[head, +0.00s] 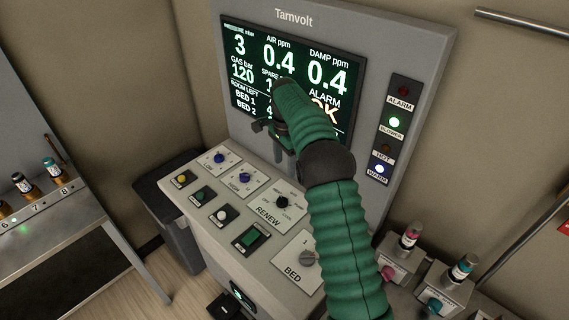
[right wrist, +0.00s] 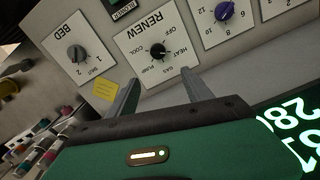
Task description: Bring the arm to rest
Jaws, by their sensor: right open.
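My right arm, in a green ribbed sleeve, reaches up across the console (head: 330,70) in the head view. My right gripper (head: 270,142) is in front of the screen's lower edge, above the sloping control panel. In the right wrist view the gripper (right wrist: 160,92) is open, with two grey fingers apart and nothing between them. The black RENEW knob (right wrist: 158,51) shows beyond the fingertips, apart from them; it also shows in the head view (head: 282,201). My left gripper is in neither view.
The panel carries blue knobs (head: 244,177), a BED knob (head: 307,258), push buttons and a green switch (head: 251,236). The screen (head: 240,50) is partly hidden by my arm. Small bottles (head: 410,237) stand at lower right. A bench (head: 50,240) with vials is at left.

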